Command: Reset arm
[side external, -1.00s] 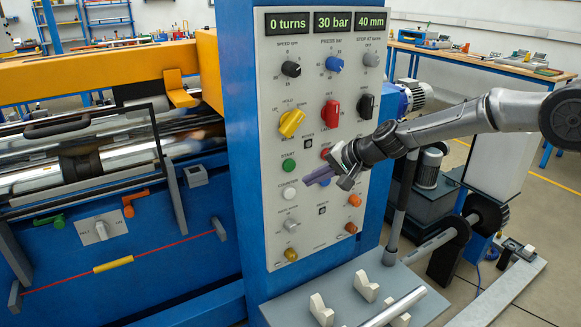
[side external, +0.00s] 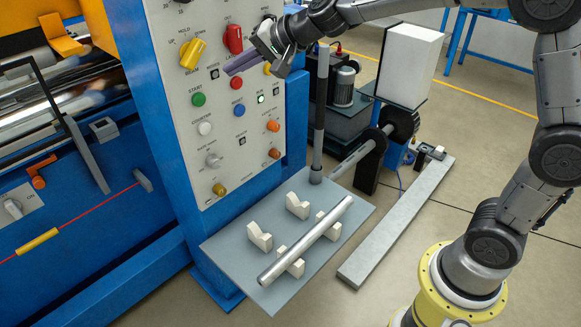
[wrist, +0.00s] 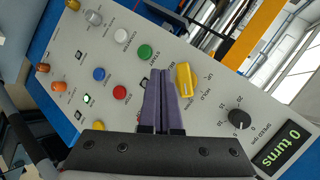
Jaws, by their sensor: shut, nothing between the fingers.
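My gripper (side external: 230,70) is in front of the grey control panel (side external: 186,135), near the yellow HOLD knob (side external: 192,53) and the red knob (side external: 232,39). Its two purple fingers are closed together and hold nothing. In the wrist view the gripper (wrist: 161,72) points at the panel face (wrist: 65,72), with the green START button (wrist: 145,51) and yellow knob (wrist: 186,84) close by its tips. Whether the tips touch the panel I cannot tell. A small green lamp (side external: 261,99) is lit. The display (wrist: 281,149) reads 0 turns.
A metal bar (side external: 308,240) lies across white V-blocks on a grey shelf (side external: 225,245) below the panel. The blue winder (side external: 90,240) is at left. Open floor (side external: 480,140) lies at right.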

